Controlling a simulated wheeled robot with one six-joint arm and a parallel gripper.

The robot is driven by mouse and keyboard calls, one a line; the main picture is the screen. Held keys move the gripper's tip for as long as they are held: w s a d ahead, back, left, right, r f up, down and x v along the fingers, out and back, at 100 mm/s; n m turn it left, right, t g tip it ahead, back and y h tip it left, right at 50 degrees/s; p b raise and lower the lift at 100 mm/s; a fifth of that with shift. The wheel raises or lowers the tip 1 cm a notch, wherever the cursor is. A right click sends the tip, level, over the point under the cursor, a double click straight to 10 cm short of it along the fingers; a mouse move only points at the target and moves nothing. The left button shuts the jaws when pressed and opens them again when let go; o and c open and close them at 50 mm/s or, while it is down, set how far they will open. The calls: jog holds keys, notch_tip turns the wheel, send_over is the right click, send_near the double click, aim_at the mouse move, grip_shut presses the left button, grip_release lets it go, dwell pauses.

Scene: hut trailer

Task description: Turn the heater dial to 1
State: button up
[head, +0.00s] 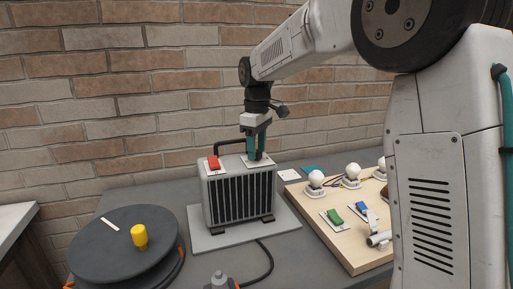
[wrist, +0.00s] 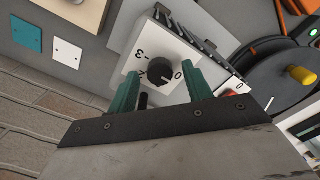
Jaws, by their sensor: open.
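The heater (head: 236,194) is a grey box with a dark grille, standing on a light base plate on the table. Its dial (wrist: 162,72) is a round black knob on a white panel (wrist: 140,58) with printed numbers; 0, 2 and 3 can be read around it. Where the knob points is not clear. My gripper (head: 256,156) is over the right part of the heater top, pointing down. In the wrist view its green fingers (wrist: 163,90) stand apart, one on each side of the dial. I cannot tell whether they touch it. In the head view the fingers hide the dial.
A red switch (head: 213,162) sits on the heater top, left of my gripper. A black handle rises behind. A dark round turntable-like disc with a yellow knob (head: 139,235) is at the left. A wooden board (head: 340,250) with bulbs and switches lies at the right.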

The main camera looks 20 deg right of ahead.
jog(key=shift+f, duration=0.1)
jog(key=c, duration=1)
jog(key=shift+m, duration=0.3)
jog(key=m, duration=1.1)
jog(key=o, duration=1)
